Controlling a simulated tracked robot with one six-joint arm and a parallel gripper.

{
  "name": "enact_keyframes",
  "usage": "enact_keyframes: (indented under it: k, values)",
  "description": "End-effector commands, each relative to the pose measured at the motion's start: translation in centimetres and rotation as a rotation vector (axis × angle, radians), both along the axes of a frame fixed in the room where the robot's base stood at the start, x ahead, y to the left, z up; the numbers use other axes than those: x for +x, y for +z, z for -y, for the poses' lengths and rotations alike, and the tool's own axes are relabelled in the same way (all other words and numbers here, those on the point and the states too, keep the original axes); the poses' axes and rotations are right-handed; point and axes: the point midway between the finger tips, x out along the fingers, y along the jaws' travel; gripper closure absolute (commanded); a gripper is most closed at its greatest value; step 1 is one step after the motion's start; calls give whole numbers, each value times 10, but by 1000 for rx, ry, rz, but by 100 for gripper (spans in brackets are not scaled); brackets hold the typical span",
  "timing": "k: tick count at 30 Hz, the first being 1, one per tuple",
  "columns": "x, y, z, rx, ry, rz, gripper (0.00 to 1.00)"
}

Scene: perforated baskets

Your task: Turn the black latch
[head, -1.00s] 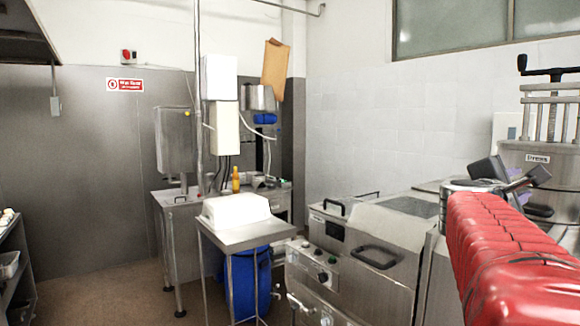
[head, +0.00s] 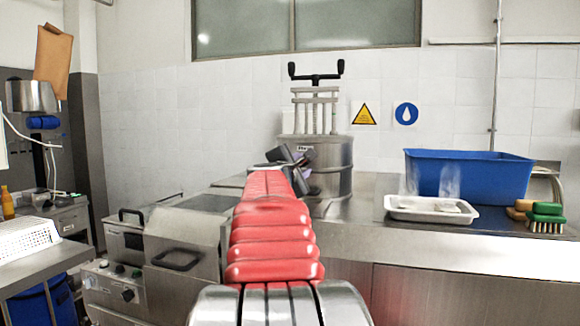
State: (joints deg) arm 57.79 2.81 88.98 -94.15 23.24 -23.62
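A steel cylindrical press (head: 330,165) stands on the counter straight ahead. A black crank handle (head: 316,77) with two upright grips tops its frame; it is the most latch-like black part I see, but I cannot tell whether it is the latch. My red-sleeved arm reaches forward from the bottom centre. My gripper (head: 292,160) is at its far end, with dark fingers that look spread apart and nothing visible held. It appears in front of the cylinder's left side, below the handle. I cannot tell whether it touches the cylinder.
A blue tub (head: 470,175), a white tray (head: 431,209) and brushes (head: 546,218) stand on the steel counter (head: 440,245) to the right. A steel appliance with a black lid handle (head: 178,260) is at left. A white perforated basket (head: 28,236) sits at far left.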

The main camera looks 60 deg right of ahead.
Motion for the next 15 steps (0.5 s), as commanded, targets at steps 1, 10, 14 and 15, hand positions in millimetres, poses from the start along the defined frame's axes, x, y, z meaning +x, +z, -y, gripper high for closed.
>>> enact_keyframes:
  k: [1, 10, 14, 15]
  values:
    - [0, 0, 3, 0, -1, 0, 70]
    - [0, 0, 6, 0, -1, 0, 70]
    - [0, 0, 6, 0, -1, 0, 75]
    - [0, 0, 6, 0, -1, 0, 78]
